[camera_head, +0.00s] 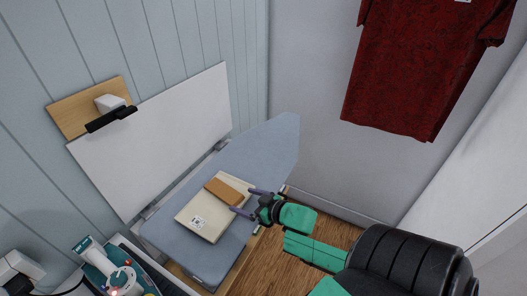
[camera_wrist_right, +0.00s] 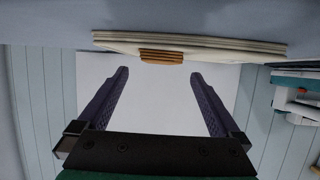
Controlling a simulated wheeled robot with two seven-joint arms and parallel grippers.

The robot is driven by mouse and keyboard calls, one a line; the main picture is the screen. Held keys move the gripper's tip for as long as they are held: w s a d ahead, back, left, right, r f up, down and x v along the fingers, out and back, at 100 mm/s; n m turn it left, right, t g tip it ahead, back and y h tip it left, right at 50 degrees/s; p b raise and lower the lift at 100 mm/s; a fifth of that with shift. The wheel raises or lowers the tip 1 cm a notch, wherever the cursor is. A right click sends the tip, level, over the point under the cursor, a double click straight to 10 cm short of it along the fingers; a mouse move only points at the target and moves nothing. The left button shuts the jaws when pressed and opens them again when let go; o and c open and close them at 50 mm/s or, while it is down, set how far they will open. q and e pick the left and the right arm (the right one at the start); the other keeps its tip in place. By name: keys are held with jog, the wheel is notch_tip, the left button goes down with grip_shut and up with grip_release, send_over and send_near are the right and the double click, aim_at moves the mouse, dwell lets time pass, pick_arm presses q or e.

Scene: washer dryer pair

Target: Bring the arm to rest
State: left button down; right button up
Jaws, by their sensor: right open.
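My right arm (camera_head: 313,247) comes in from the lower right in the head view. Its right gripper (camera_head: 245,202) is open at the right side of a cream folded stack (camera_head: 204,222) on the ironing board. In the right wrist view the two dark fingers of the right gripper (camera_wrist_right: 158,85) stand wide apart with nothing between them. The stack (camera_wrist_right: 220,43) shows beyond the fingertips there, apart from them. My left gripper is not in view.
A teal and white iron (camera_head: 108,268) stands at lower left. A white panel (camera_head: 160,140) is behind the board. A dark red shirt (camera_head: 420,70) hangs at upper right.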

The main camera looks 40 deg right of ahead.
jog(key=v, duration=0.9)
jog(key=shift+s+r, duration=0.15)
jog(key=shift+s, duration=0.05)
